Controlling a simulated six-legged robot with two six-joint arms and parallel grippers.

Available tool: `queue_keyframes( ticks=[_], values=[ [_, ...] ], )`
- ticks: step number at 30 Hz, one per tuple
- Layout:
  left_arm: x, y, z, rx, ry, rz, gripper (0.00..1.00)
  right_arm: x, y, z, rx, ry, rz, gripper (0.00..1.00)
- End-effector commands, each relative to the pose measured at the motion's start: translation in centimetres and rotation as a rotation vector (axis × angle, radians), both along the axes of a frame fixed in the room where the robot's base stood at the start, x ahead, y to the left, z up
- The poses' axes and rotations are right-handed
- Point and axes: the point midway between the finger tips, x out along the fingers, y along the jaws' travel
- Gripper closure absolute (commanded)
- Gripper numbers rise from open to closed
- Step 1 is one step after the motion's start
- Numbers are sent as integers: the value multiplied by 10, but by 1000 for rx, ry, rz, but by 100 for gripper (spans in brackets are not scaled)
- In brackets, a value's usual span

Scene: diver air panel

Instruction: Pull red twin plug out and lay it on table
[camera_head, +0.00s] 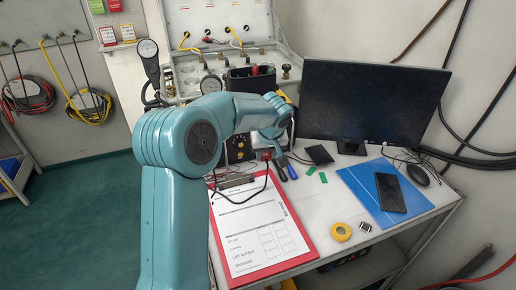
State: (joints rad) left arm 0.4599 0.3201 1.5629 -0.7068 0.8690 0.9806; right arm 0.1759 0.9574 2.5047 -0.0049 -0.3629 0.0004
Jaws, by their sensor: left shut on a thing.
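My left arm reaches across the table, and its gripper (272,152) points down near the top right corner of the clipboard. The gripper is shut on the red twin plug (266,156), a small red piece just at the fingertips, mostly hidden by the gripper. A thin black cable hangs from it in a loop over the clipboard. I cannot tell whether the plug touches the table (325,203). My right gripper is not in view.
A red clipboard (305,258) with a form lies at the front left. Blue-handled tools (291,172) lie beside the gripper. A monitor (372,103), a blue folder (356,186) with a phone (390,193), and yellow tape (341,232) are right. The gauge panel (187,78) stands behind.

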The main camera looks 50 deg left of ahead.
Motion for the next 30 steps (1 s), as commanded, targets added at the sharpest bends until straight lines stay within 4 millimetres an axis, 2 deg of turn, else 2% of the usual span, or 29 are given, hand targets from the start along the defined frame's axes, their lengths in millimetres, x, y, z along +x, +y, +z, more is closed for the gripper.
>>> queue_keyframes(
  ticks=[30],
  values=[
    [44, -87, -58, 0, -1, -251, 100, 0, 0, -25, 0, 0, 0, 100]
  ],
)
